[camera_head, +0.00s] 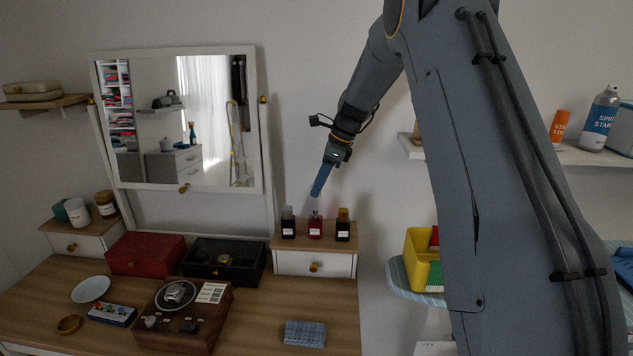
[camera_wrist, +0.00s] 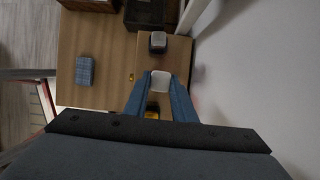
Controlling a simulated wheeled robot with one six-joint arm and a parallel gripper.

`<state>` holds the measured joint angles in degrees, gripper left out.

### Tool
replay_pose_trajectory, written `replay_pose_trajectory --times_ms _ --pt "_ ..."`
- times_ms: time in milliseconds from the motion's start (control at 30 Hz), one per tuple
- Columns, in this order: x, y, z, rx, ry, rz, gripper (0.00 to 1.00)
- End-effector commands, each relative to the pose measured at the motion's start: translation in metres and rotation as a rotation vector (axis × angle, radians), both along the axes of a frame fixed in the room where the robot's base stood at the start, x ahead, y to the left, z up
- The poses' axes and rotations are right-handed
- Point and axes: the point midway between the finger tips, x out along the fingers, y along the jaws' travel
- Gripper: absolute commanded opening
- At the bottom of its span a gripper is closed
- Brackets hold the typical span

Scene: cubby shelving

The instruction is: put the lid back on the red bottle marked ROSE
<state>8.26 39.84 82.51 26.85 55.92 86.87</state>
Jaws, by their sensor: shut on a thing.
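The red bottle (camera_head: 315,229) with a white label stands upright between two dark bottles on a small white drawer box. My gripper (camera_head: 317,194) points down just above it. In the wrist view my gripper (camera_wrist: 161,83) has its blue fingers on both sides of a pale, squarish lid (camera_wrist: 161,80) and is shut on it. The lid sits over the place of the red bottle, which it and the fingers hide there. I cannot tell whether the lid touches the bottle's neck. The label's writing is too small to read.
A dark bottle with a grey cap (camera_head: 288,223) stands close on the left, and one with an amber cap (camera_head: 343,225) close on the right. The drawer box (camera_head: 313,263) is by the wall. Black (camera_head: 225,262) and red boxes (camera_head: 146,254) are to its left.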

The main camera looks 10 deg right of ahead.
Motion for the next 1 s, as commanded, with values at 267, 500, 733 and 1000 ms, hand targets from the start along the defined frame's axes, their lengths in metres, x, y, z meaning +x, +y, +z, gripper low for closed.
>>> replay_pose_trajectory --times_ms 267,500,733,1000 --pt "0.0 0.0 -0.019 0.0 0.0 0.0 0.0" --pt "0.0 0.0 -0.036 0.0 0.001 0.0 0.0" --pt "0.0 0.0 -0.04 0.0 0.0 0.0 0.0" --pt "0.0 0.0 -0.039 0.0 0.0 0.0 0.0"
